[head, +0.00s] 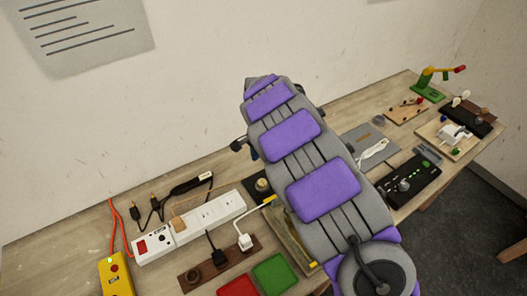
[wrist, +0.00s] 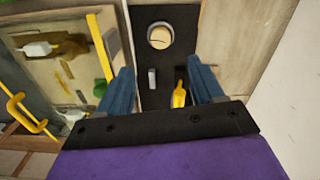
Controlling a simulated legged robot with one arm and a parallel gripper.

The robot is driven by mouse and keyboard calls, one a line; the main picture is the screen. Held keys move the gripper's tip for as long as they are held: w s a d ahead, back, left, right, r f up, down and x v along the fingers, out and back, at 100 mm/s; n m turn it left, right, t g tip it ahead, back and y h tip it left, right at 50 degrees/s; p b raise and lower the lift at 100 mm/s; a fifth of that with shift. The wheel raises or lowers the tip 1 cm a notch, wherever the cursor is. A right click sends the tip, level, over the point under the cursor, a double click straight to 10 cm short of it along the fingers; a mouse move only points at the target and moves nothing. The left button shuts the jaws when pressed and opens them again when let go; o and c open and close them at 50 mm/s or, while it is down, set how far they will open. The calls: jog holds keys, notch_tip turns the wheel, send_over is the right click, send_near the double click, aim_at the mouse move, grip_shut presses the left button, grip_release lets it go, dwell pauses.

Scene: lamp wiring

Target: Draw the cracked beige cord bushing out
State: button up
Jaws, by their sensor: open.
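A small grey block (wrist: 152,78) and a yellow piece (wrist: 179,93) lie on the plate between the fingers.
A framed panel with a yellow edge (wrist: 97,48) lies left of the plate in the wrist view. In the head view, a white power strip (head: 205,216), a brown holed rack (head: 222,264), a green pad (head: 275,273) and a black box (head: 410,182) crowd the bench.

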aim_at(262, 182)
notch_tip(262, 182, down, 10)
jog(key=shift+f+b, duration=0.2)
jog(key=shift+b, duration=0.4)
jog(key=shift+a+f, duration=0.2)
jog(key=shift+f, duration=0.05)
jog(key=shift+a, duration=0.1)
jog(key=shift+c, duration=0.2)
grip_shut()
jog(key=shift+r+p, duration=0.3)
jog(key=shift+r, duration=0.5)
dwell(0.6)
jog(key=shift+r+p, duration=0.65)
jog(key=shift+r, duration=1.55)
